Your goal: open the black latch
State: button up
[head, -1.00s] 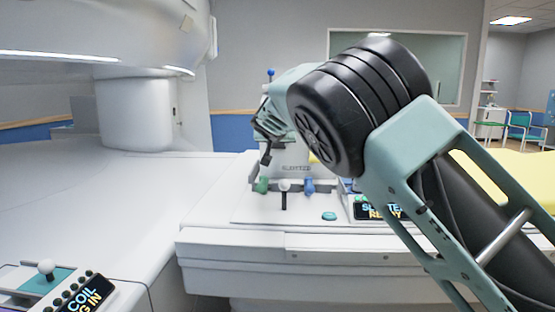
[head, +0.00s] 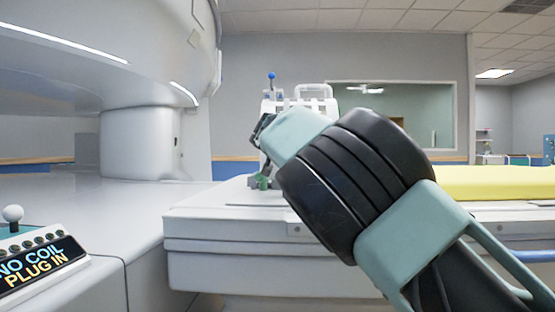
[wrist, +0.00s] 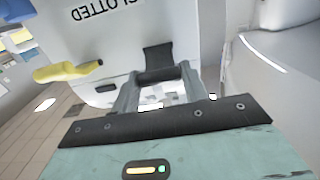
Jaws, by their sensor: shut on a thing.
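In the wrist view the black latch (wrist: 158,58) stands against a white housing (wrist: 110,40) with the upside-down word SLOTTED. My gripper (wrist: 160,76) is shut on the latch, with one grey-green finger on each side of its lower end. In the head view my gripper (head: 261,130) is at the left edge of the white housing (head: 300,103), which stands on the white table. My own arm hides much of the housing, and I cannot make out the latch there.
A yellow handle (wrist: 68,71) sticks out beside the housing in the wrist view. In the head view a blue ball knob (head: 271,76) rises above the housing and a green knob (head: 263,183) sits low. A sign panel (head: 38,262) is at lower left. The big white scanner (head: 140,140) stands left.

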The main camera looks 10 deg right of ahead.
jog(key=f+b, duration=0.1)
jog(key=b, duration=0.1)
jog(key=shift+b, duration=0.4)
jog(key=shift+r+t+b, duration=0.1)
jog(key=shift+t+b, duration=0.3)
jog(key=shift+b, duration=0.2)
jog(key=o, duration=1.4)
jog(key=shift+c, duration=0.2)
jog(key=shift+s, duration=0.15)
jog(key=b+v, duration=1.7)
